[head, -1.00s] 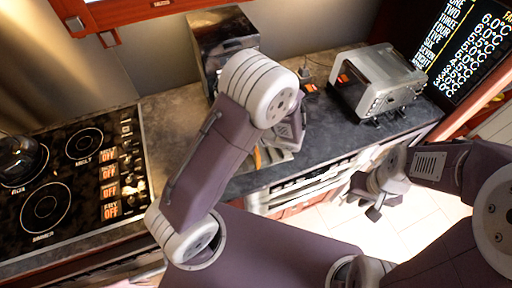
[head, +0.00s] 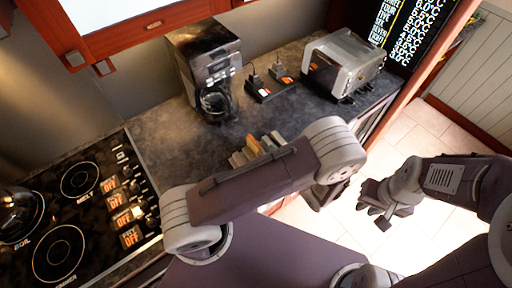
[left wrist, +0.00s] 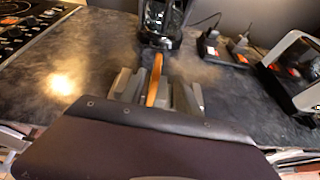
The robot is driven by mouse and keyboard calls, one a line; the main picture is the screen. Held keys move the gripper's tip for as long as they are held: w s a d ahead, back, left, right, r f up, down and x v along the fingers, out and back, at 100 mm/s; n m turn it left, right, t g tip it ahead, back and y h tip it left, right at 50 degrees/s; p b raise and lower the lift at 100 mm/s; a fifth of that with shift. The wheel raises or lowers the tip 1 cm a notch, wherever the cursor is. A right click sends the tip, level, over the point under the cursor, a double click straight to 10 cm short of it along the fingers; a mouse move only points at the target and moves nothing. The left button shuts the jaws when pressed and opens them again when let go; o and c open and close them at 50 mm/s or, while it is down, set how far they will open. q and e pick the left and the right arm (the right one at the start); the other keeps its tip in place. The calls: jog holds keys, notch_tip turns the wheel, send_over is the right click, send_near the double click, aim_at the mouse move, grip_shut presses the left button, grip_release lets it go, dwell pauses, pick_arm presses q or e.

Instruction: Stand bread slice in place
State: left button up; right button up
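My right gripper (head: 373,211) hangs over the floor, open and empty, away from the counter.
A power strip (head: 270,86) with plugs and a silver toaster (head: 343,62) are to the right. A black stovetop (head: 82,215) lies to the left.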

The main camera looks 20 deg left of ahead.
aim_at(256, 142)
pick_arm(q)
jog(key=a, duration=0.1)
jog(key=a+p, duration=0.1)
jog(key=shift+w+a+f, duration=0.25)
jog(key=shift+w+a, duration=0.1)
jog(key=shift+w+a+f, duration=0.2)
jog(key=shift+f, duration=0.05)
jog(key=shift+w+f, duration=0.1)
jog(key=shift+w, duration=0.05)
jog(key=p+x, duration=0.2)
jog(key=x, duration=0.1)
jog(key=p+x, duration=0.1)
jog(key=shift+w+a, duration=0.2)
jog(key=shift+a, duration=0.15)
jog(key=shift+w+a, duration=0.1)
jog(key=shift+a, duration=0.1)
jog(key=shift+d, duration=0.15)
grip_shut()
